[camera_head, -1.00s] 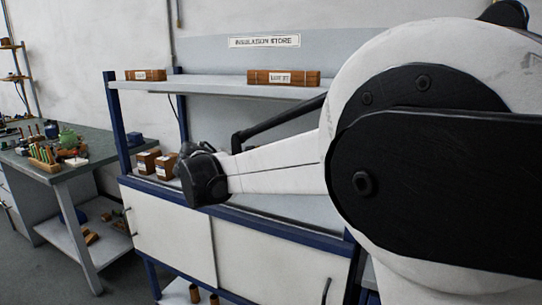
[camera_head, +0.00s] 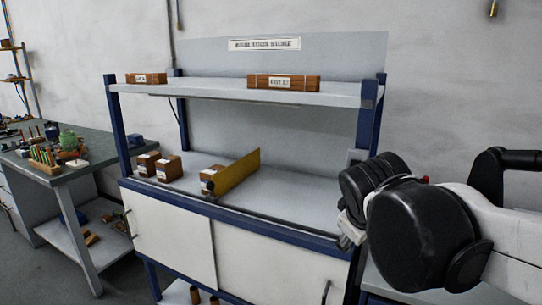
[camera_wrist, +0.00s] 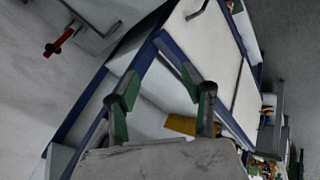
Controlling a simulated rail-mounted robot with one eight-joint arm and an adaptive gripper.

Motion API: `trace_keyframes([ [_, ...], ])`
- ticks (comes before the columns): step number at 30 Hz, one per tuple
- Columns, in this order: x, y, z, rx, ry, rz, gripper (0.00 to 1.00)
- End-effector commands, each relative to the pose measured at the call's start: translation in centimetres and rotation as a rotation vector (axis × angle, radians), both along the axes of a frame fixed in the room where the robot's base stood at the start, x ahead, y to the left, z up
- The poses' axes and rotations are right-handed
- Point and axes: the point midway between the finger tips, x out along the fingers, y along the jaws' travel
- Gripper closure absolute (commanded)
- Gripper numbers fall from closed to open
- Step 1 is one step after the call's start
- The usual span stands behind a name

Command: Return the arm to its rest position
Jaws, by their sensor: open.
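My gripper (camera_wrist: 165,92) is open and empty in the wrist view, its two green-padded fingers spread apart with the shelf unit beyond them. In the head view my arm is folded at the right edge, in front of the right end of the shelf unit (camera_head: 290,222). Its black wrist joints hide most of the gripper there. I see no thing held.
A yellow board (camera_head: 238,172) stands on the unit's worktop against a small brown box (camera_head: 208,181). Packages (camera_head: 284,82) lie on the upper shelf. A cluttered workbench (camera_head: 95,158) stands left.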

Motion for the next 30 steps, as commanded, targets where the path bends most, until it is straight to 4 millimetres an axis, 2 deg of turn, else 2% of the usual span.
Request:
trace_keyframes([
  [1,-1.8,-0.8,-0.6,0.053,-0.002,-0.045,0.56],
  [6,-6.9,-1.9,-2.8,0.24,-0.013,-0.196,0.56],
  [9,-9.5,-2.3,-4.1,0.343,-0.019,-0.28,0.56],
  [13,-12.0,-2.4,-5.6,0.448,-0.026,-0.366,0.56],
  [18,-13.5,-2.3,-6.7,0.521,-0.03,-0.424,0.56],
  [30,-13.7,-2.3,-6.8,0.533,-0.031,-0.433,0.56],
])
